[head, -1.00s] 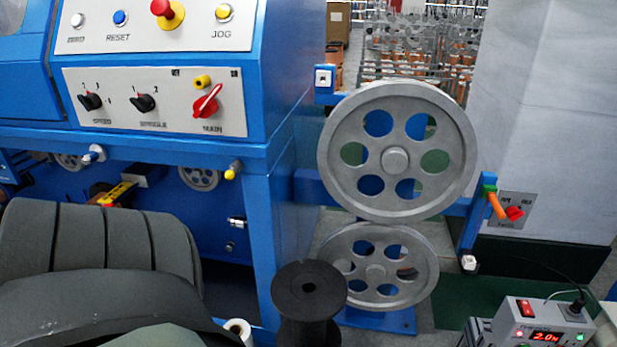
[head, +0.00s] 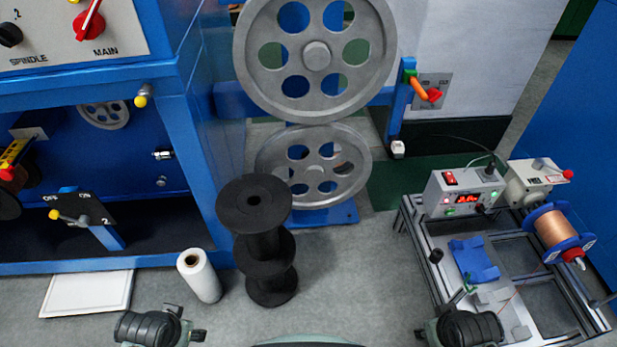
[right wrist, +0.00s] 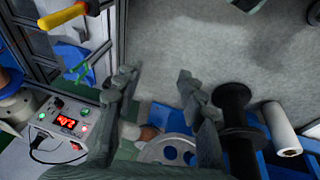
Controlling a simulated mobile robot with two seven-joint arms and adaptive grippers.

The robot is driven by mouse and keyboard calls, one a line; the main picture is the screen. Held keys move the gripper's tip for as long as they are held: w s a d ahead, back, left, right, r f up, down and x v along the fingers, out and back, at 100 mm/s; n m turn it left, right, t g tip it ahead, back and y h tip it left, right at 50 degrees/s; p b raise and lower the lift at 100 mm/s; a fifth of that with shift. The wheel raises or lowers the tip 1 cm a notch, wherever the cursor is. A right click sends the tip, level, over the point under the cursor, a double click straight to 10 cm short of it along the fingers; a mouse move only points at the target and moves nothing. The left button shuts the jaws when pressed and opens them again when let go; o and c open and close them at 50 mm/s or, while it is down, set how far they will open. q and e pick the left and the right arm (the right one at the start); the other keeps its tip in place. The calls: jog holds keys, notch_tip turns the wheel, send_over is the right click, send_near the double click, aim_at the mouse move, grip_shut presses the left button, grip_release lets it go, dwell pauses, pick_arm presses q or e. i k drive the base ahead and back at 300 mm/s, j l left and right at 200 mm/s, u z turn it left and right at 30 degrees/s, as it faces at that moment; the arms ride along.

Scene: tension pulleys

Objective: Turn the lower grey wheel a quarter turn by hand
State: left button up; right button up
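The lower grey wheel (head: 314,176) is in the middle of the head view, below and partly behind the larger upper grey wheel (head: 317,55). It has round holes and a central hub. Its lower left edge is partly hidden by a black spool. In the right wrist view the lower wheel (right wrist: 150,152) shows at the bottom, partly covered by my gripper. My right gripper (right wrist: 157,88) has its two fingers spread apart with nothing between them, apart from the wheel. Only dark parts of my arms show at the bottom of the head view; my left gripper cannot be made out.
Black spools (head: 264,235) stand stacked in front of the wheel, beside a white roll (head: 199,275). A blue machine (head: 100,180) fills the left. A metal-framed cart (head: 425,262) with a control box (head: 462,192) and copper spool (head: 557,231) stands right. Floor between is clear.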

aim_at(314, 170)
jog(key=j+u, duration=0.35)
jog(key=k+j+u, duration=0.1)
jog(key=u, duration=0.2)
jog(key=j, duration=0.1)
